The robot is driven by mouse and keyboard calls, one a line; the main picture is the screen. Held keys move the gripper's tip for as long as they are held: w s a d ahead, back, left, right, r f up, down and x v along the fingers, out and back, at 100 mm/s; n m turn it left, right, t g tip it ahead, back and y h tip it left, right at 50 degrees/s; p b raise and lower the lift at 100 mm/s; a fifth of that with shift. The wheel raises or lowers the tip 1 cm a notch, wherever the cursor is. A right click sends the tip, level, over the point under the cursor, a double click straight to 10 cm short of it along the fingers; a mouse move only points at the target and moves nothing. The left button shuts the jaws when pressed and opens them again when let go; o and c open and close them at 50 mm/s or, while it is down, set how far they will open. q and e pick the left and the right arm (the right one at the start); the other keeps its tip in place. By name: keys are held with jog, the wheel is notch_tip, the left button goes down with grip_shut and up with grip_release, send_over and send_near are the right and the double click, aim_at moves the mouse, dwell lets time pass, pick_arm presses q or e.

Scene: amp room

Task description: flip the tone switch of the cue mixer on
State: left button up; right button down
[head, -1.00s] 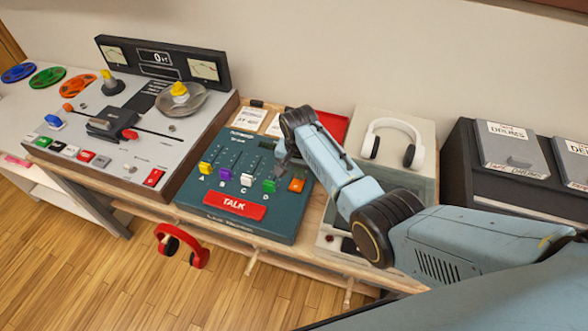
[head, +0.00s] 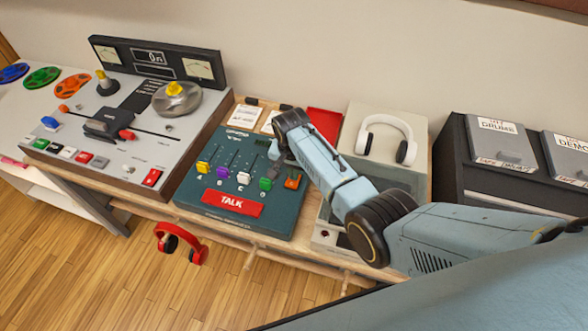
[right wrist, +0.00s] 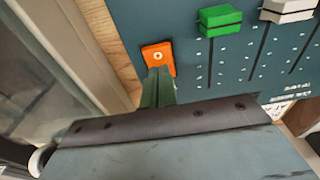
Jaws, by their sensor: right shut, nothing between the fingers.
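The cue mixer (head: 215,215) is a dark teal panel with several coloured sliders and a red TALK bar. At its right side is an orange switch (head: 292,182), probably the tone switch. It also shows in the right wrist view (right wrist: 158,56) with a pale round mark; I cannot tell its on or off position. My right gripper (head: 276,158) is shut and empty, just above the panel on the far side of the switch. In the right wrist view its fingertips (right wrist: 159,76) overlap the switch's lower edge; contact is unclear. My left gripper is not in view.
A green slider (right wrist: 220,18) stands close beside the switch. A grey tape machine (head: 75,120) is on the left. White headphones (head: 388,138) rest on a pale unit at right. Red headphones (head: 180,243) hang below the desk's front edge.

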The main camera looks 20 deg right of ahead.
jog(key=shift+r+p, duration=0.65)
jog(key=shift+p, duration=0.05)
notch_tip(320, 180, up, 3)
jog(key=p, duration=0.3)
jog(key=shift+w+d, duration=0.15)
notch_tip(320, 180, up, 10)
jog(key=w+p, duration=0.1)
jog(key=shift+d+f, duration=0.2)
jog(key=shift+d, duration=0.15)
jog(key=shift+f, duration=0.1)
